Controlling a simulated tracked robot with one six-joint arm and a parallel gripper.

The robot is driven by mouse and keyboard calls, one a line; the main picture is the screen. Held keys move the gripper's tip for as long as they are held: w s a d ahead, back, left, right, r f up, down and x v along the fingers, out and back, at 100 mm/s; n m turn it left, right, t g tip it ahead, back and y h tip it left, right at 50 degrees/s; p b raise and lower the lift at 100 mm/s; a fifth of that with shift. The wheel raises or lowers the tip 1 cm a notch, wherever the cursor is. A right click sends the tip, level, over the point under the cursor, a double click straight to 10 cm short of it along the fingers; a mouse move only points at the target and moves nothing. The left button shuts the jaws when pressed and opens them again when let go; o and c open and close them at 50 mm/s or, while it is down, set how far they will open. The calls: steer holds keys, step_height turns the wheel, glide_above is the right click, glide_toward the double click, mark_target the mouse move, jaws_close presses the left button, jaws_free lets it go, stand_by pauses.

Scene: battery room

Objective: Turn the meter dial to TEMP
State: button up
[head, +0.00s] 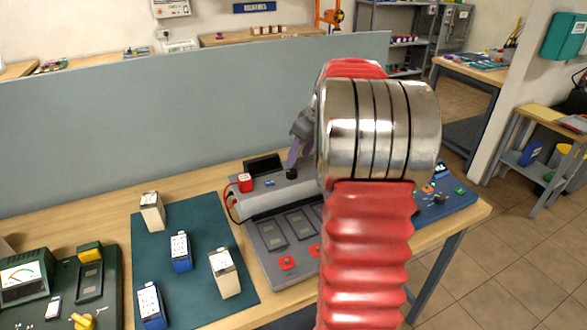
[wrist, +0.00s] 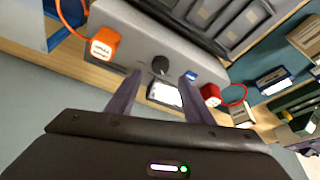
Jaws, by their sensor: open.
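A grey console (head: 272,197) carries a small black dial (head: 291,173) on its sloped top. A dark display (head: 262,165) stands behind it. The dial also shows in the wrist view (wrist: 160,65), in front of the display (wrist: 165,94). My gripper (wrist: 161,78) is open and empty, one finger to each side of the dial's line; contact cannot be told. In the head view my gripper (head: 293,157) is just above the dial, partly hidden by my arm. The dial's labels and pointer are too small to read.
A red block (head: 245,181) and an orange block (wrist: 102,45) with cables sit on the console. A needle gauge unit (head: 22,275) with a yellow knob (head: 82,321) stands at left. Several battery-like blocks stand on a green mat (head: 195,258). A grey partition (head: 170,120) rises behind.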

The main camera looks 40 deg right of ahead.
mark_target(292, 171)
steer(key=x, duration=0.7)
steer(key=shift+r, duration=0.1)
steer(key=c, duration=1)
